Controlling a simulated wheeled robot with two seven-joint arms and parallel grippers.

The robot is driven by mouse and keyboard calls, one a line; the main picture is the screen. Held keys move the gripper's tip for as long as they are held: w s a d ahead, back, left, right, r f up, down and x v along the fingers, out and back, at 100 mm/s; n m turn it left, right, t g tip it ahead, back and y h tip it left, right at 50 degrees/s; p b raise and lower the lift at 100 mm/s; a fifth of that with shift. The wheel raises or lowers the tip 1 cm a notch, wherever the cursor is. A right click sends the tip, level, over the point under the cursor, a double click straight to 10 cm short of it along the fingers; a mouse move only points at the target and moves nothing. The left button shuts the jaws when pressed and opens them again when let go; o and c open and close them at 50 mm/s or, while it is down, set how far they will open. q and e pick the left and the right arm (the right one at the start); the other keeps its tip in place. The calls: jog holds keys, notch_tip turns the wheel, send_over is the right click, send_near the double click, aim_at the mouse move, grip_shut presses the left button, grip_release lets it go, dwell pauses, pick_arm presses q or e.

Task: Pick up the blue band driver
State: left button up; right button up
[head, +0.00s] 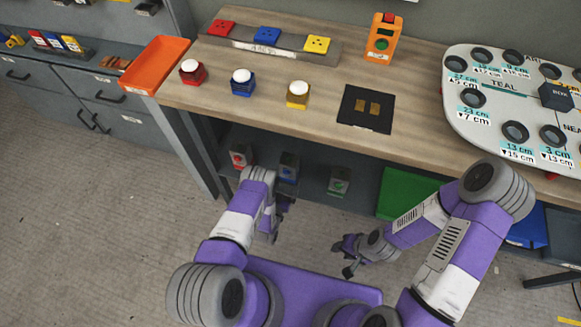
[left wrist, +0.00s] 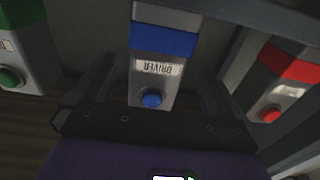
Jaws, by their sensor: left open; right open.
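The blue band driver (head: 289,167), a pale grey block with a blue band, a round blue button and a label reading DRIVER, stands on the shelf under the bench. In the left wrist view the blue band driver (left wrist: 163,45) lies in line with the gap between my left fingers. My left gripper (head: 279,213) is open in front of the shelf; in its wrist view (left wrist: 155,85) the fingers flank the driver's lower part, and I cannot tell whether they touch it. My right gripper (head: 347,256) is open and empty over the floor, right of the left one.
A similar red-banded unit (head: 240,157) and a green-banded unit (head: 339,181) stand either side of the blue one. The bench top (head: 215,95) overhangs the shelf. A green panel (head: 405,194) is farther right. An orange tray (head: 155,64) and several coloured items are above.

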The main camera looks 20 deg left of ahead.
aim_at(287, 177)
pick_arm(q)
jog(key=w, duration=0.2)
jog(key=w+b, duration=0.2)
jog(key=w, duration=0.1)
jog(key=shift+w+d, duration=0.25)
jog(key=shift+w, duration=0.1)
jog(key=shift+w+r, duration=0.1)
jog(key=shift+w, duration=0.25)
jog(key=shift+c, duration=0.2)
jog(key=c, duration=1.2)
